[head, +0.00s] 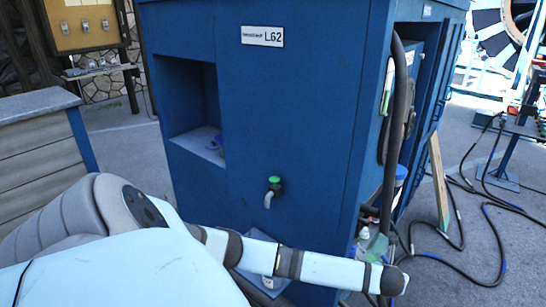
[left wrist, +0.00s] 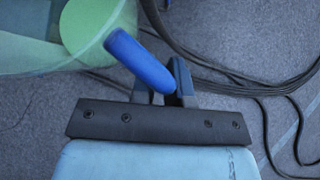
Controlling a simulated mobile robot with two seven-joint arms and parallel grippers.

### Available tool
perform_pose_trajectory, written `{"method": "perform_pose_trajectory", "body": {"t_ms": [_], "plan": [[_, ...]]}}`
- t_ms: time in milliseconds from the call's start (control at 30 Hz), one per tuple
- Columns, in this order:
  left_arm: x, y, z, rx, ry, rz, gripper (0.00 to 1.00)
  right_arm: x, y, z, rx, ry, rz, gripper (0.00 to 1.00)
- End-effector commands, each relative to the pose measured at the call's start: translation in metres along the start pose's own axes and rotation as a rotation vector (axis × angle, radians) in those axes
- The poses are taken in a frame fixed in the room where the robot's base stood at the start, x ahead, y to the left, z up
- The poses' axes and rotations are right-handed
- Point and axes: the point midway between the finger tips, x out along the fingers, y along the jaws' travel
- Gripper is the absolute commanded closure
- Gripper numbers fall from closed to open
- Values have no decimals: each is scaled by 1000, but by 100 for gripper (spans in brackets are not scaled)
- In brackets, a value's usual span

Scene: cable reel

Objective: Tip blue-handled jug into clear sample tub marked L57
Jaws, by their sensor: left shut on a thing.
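The jug shows in the left wrist view as a translucent greenish body (left wrist: 50,45) with a blue handle (left wrist: 138,60). A pale green disc shows through its wall; I cannot tell if it is contents or base. My left gripper (left wrist: 163,82) is shut on the blue handle, and the jug is at its upper left. In the head view my left arm crosses the lower part and hides the gripper. A pale translucent shape (head: 372,246) shows just above the arm's end; I cannot tell if it is the jug. No tub marked L57 is readable. My right gripper is not in view.
A blue cabinet (head: 290,130) labelled L62 (head: 262,36) stands ahead, with a recess and a green-topped tap (head: 273,190). A bench (head: 35,150) is at left. Black hoses (head: 455,215) lie on the floor at right, near a leaning wooden board (head: 438,180).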

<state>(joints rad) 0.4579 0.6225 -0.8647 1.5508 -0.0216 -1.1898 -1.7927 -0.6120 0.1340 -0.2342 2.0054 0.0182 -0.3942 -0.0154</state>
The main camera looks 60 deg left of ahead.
Motion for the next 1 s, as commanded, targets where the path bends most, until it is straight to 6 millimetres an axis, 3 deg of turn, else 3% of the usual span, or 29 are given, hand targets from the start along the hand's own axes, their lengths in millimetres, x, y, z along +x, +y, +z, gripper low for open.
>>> {"method": "perform_pose_trajectory", "body": {"t_ms": [200,500,733,1000], "plan": [[53,43,-50,-90,5,95,100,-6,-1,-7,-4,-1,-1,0],[102,109,-128,-178,4,185,100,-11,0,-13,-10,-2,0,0],[119,151,-180,-217,3,221,100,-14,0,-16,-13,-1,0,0],[124,170,-203,-234,2,233,100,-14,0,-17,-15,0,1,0]]}}
